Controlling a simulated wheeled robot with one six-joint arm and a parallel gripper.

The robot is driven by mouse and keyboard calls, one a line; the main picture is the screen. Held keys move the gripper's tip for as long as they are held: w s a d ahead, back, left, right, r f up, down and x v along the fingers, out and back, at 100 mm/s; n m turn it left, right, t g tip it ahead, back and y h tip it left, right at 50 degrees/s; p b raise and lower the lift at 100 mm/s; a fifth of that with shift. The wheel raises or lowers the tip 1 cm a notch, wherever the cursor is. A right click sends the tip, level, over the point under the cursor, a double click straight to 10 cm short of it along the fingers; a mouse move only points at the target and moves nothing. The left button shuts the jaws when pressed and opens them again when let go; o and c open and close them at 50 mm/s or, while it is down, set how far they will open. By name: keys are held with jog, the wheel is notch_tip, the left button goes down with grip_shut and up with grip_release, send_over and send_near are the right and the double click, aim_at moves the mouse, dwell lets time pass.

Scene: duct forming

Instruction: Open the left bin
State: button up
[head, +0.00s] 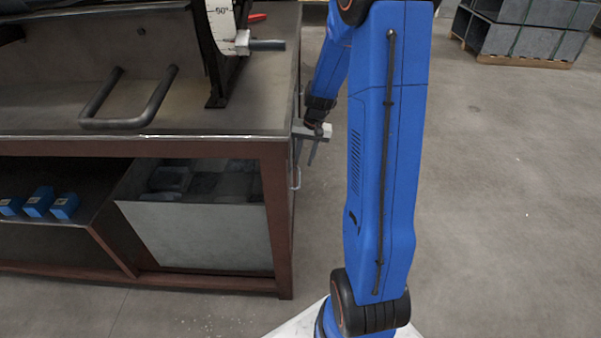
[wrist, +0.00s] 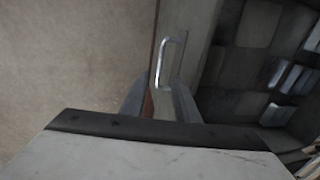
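A grey metal bin (head: 200,234) sits under the workbench, its open top showing dark contents. A pale U-shaped handle (head: 297,176) shows at the bench's right end; in the wrist view the handle (wrist: 181,62) stands on a grey panel beside the bin's interior. My gripper (head: 313,150) is beside that end of the bench, pointing down, close to the handle. In the wrist view my gripper (wrist: 160,98) has its two fingers apart, with the lower end of the handle showing between and beyond them. I cannot tell whether they touch it.
The brown-framed workbench (head: 278,225) carries a bending machine with a dark bar handle (head: 130,122) and an angle scale (head: 222,22). Several small blue boxes (head: 40,203) lie on the lower shelf. Grey ducts (head: 525,35) stand on a pallet at the back right. The floor to the right is clear.

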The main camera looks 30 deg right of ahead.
aim_at(299, 177)
jog(key=f, duration=0.4)
jog(key=a+f, duration=0.1)
jog(key=f, duration=0.2)
jog(key=shift+w, duration=0.35)
grip_shut()
